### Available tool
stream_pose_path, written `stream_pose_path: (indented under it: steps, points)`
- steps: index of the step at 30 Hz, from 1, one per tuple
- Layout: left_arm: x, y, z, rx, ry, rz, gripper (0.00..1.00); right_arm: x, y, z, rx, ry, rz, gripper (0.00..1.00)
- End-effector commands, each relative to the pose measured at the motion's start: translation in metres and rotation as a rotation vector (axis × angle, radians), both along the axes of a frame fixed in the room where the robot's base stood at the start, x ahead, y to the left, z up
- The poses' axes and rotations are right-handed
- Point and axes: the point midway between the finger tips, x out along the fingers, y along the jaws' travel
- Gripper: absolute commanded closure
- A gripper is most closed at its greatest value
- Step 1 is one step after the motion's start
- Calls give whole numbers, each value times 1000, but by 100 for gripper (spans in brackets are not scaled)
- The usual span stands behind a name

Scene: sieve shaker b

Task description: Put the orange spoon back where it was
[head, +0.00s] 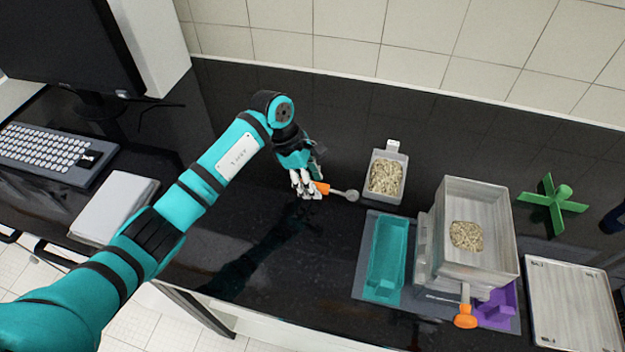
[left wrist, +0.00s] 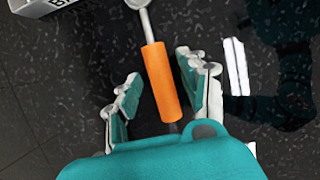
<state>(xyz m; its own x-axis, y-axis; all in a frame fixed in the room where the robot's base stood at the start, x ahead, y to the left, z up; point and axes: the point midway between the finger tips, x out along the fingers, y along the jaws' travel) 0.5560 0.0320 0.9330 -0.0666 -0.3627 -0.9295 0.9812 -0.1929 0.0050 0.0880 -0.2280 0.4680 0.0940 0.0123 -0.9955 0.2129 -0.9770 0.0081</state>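The orange spoon (head: 321,188) has an orange handle and a grey metal bowl end, which points right in the head view. It appears to lie on the black counter, left of a grey container of grains. My left gripper (head: 308,188) is over its handle end. In the left wrist view the orange handle (left wrist: 161,82) lies between the two spread fingers (left wrist: 158,88), with a visible gap on the left side and a smaller one on the right. My right gripper is in neither view.
The grey container (head: 403,160) holds pale grains. A keyboard (head: 50,150) lies far left. The counter's middle is clear.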

Motion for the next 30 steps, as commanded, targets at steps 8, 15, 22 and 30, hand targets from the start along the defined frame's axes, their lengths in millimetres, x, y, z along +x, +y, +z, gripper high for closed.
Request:
stream_pose_path:
  steps: [8,15,22,30]
  points:
    - [0,0,1,-1,0,0,54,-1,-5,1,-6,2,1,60]
    - [3,10,24,0,-6,0,54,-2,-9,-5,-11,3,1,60]
    - [7,28,71,0,-5,0,54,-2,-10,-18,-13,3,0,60]
    - [8,42,108,0,-2,0,54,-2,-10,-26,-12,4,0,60]
